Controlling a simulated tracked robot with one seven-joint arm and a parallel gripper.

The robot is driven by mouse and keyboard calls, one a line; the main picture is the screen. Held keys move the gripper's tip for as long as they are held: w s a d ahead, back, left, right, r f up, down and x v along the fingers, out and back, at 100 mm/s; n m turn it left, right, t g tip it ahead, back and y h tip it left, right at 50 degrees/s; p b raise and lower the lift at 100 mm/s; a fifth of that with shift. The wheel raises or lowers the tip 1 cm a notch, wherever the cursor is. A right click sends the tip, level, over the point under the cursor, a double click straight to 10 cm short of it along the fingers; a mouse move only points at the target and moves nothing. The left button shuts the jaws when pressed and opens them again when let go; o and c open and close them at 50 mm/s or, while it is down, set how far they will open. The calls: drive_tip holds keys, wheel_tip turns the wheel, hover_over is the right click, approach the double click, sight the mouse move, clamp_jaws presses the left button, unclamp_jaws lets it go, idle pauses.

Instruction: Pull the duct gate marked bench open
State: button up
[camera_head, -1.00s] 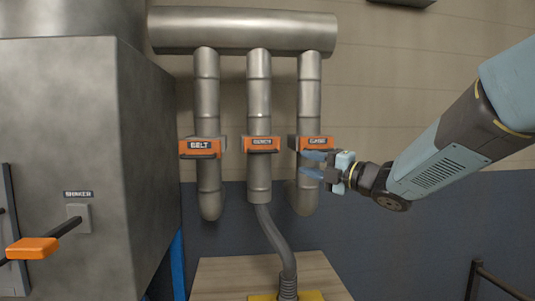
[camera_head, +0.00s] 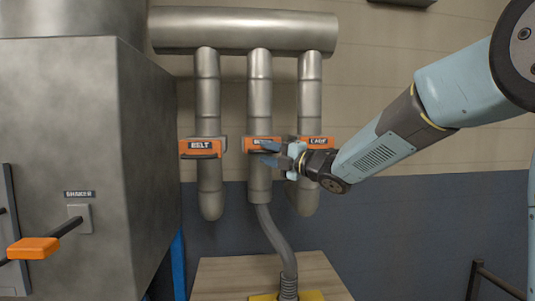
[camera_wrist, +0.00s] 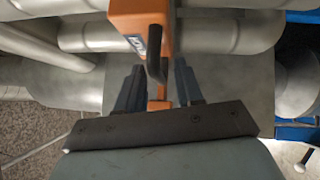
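The bench gate (camera_head: 256,139) is an orange block with a dark label on the middle duct pipe, its label partly covered by my gripper. My gripper (camera_head: 266,153) is in front of this gate, pointing left, with its two blue fingers apart. In the wrist view an orange gate (camera_wrist: 140,22) with a dark handle (camera_wrist: 155,55) stands ahead, and the handle shows between the two fingers. The fingers look open, with gaps beside the handle. I cannot tell whether either finger touches it.
The belt gate (camera_head: 200,147) is on the left pipe and a third orange gate (camera_head: 318,143) on the right pipe, close by my gripper. A large grey cabinet (camera_head: 75,130) with an orange-handled shaker lever (camera_head: 35,247) fills the left. A wooden bench top (camera_head: 225,275) lies below.

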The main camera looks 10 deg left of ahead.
drive_tip(key=shift+w+a, duration=0.3)
drive_tip(key=shift+a, duration=0.25)
drive_tip(key=shift+c, duration=0.3)
drive_tip(key=c, duration=0.6)
clamp_jaws()
drive_tip(key=shift+s, duration=0.1)
